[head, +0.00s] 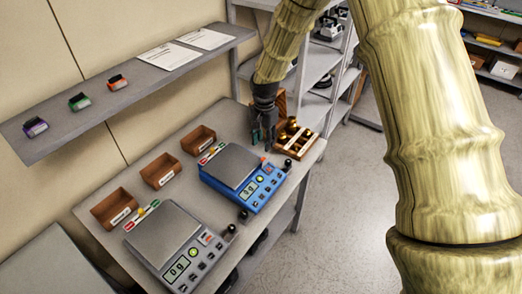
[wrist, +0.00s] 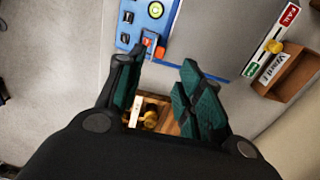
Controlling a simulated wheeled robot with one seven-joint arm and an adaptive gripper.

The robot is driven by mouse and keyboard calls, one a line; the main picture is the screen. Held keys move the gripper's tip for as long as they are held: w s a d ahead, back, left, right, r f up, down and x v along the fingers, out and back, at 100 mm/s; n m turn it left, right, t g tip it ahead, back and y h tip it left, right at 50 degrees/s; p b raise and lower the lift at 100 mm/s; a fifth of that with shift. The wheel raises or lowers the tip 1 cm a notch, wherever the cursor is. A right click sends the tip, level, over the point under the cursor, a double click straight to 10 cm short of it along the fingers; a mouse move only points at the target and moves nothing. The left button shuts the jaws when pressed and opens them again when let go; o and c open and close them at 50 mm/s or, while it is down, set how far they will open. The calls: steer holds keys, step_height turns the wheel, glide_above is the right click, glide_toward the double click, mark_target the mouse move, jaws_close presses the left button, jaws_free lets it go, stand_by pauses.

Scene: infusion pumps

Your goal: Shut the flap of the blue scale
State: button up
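The blue scale (head: 243,178) stands on the bench with a grey plate and a small display on its front panel. A small orange-red flap (head: 264,161) shows at its right corner; it also shows in the wrist view (wrist: 150,40), just beyond my fingertips, and seems to stand up from the panel. My gripper (head: 265,145) points down beside that corner. In the wrist view my gripper (wrist: 160,66) has its two dark green fingers spread apart with nothing between the tips. I cannot tell whether a finger touches the scale.
A wooden box with brass weights (head: 294,137) stands close to my gripper. A grey scale (head: 165,236) stands nearer on the bench. Several brown bins (head: 160,170) line the back. A wall shelf (head: 130,87) hangs above. Floor at right is clear.

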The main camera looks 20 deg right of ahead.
mark_target(264, 158)
steer(key=f+p, duration=0.1)
steer(key=f, duration=0.3)
steer(key=f+p, duration=0.1)
steer(key=f, duration=0.1)
steer(key=shift+w+f+p, duration=0.2)
steer(key=shift+w+p, duration=0.1)
steer(key=shift+w, duration=0.1)
steer(key=shift+f, duration=0.35)
steer(key=shift+s+f+p, duration=0.15)
steer(key=shift+s+p, duration=0.15)
steer(key=shift+s, duration=0.5)
steer(key=shift+w+f, duration=0.3)
steer(key=shift+w, duration=0.15)
steer(key=shift+w+f, duration=0.1)
steer(key=shift+w, duration=0.05)
steer(key=shift+c, duration=0.6)
steer(key=shift+s+d+r, duration=0.1)
steer(key=shift+s+r, duration=0.15)
steer(key=shift+r, duration=0.05)
jaws_close()
